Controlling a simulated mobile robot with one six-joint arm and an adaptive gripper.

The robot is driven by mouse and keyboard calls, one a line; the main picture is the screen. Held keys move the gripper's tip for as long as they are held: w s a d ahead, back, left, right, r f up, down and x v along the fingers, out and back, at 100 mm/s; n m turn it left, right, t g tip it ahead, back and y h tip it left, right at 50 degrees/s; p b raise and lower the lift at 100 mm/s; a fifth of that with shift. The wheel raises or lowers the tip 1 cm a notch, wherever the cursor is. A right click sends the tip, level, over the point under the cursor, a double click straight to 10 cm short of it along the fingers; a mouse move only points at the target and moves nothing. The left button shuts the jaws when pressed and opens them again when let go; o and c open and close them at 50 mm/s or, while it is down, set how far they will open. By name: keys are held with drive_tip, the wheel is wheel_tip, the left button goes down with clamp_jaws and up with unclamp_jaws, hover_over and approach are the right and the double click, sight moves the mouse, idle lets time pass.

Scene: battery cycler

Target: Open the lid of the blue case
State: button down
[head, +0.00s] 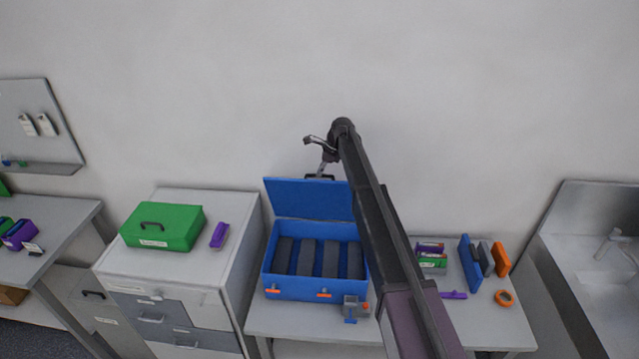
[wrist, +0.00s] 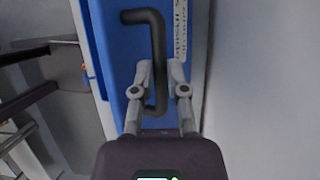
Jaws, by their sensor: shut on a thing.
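The blue case (head: 315,286) stands on the grey bench, with its lid (head: 308,199) raised roughly upright at the back. Several dark grey blocks (head: 305,257) sit inside the case, and two orange latches show on its front. My gripper (head: 322,165) is at the top of the raised lid, by the dark handle. In the wrist view my gripper (wrist: 159,72) is shut on the black handle (wrist: 157,45) of the blue lid (wrist: 115,50). Part of the lid's right side is hidden behind my arm in the head view.
A green case (head: 163,228) and a purple item (head: 219,235) sit on the cabinet to the left. A small grey device (head: 355,307) stands before the blue case. Coloured items and an orange ring (head: 504,298) lie to the right, beside a sink (head: 600,265). The wall is close behind the lid.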

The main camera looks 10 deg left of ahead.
drive_tip(key=w+a+f, duration=0.1)
drive_tip(key=w, duration=0.7)
drive_tip(key=shift+w, duration=0.25)
drive_tip(key=shift+a, duration=0.15)
drive_tip(key=c, duration=0.6)
unclamp_jaws()
drive_tip(key=shift+c, duration=0.2)
